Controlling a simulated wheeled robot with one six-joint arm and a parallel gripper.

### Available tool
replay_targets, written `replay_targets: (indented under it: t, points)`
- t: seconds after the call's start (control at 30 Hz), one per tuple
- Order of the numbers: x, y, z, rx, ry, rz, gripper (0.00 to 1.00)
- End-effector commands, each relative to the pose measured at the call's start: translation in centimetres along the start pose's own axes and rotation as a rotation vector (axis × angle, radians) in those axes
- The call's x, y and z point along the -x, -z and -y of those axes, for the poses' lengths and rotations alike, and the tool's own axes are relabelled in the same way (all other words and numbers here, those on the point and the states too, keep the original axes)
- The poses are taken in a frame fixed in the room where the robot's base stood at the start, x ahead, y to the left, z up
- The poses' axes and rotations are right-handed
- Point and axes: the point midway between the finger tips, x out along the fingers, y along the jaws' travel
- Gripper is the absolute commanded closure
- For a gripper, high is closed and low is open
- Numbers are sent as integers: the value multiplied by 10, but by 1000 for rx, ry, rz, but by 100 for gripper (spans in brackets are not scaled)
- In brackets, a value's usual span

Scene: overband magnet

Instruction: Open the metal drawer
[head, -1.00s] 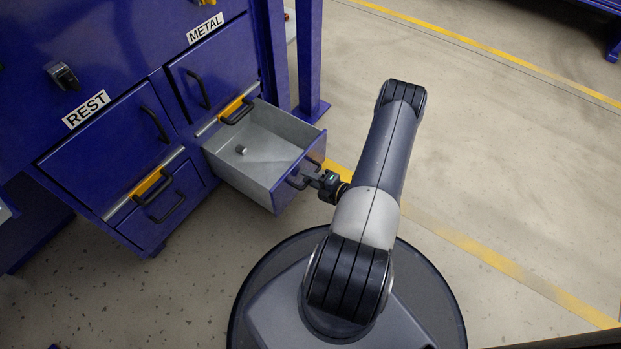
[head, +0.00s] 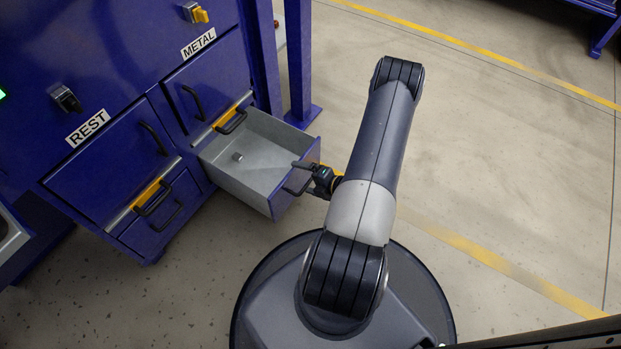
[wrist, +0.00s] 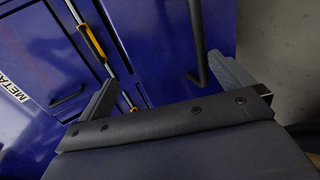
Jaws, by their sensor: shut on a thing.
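The metal drawer (head: 255,190), grey inside with a blue front, stands pulled far out of the cabinet below the METAL label (head: 198,43). A small grey piece (head: 238,157) lies on its floor. My gripper (head: 306,176) is at the drawer front, shut on its dark handle (head: 296,189). In the wrist view the handle (wrist: 198,45) shows against the blue front between my two fingers (wrist: 165,85), which look apart. The exact contact is hidden.
The REST drawer (head: 155,225) below the REST label (head: 88,129) is shut, left of the metal drawer. A blue post (head: 299,60) stands behind. Open floor with a yellow line (head: 480,250) lies to the right.

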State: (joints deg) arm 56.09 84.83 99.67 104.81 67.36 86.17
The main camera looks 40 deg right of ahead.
Motion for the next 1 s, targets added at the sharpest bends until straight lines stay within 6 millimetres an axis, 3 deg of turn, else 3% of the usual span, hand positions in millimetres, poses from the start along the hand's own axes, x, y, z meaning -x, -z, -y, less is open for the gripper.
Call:
replay_targets:
  t: [0.07,0.1,0.17,1.0]
  points:
    - [5,-1,-8,2,-21,0,18]
    - [8,-1,-7,2,-20,1,33]
    - [12,-1,-6,1,-19,2,75]
    - [68,-1,12,1,-14,6,75]
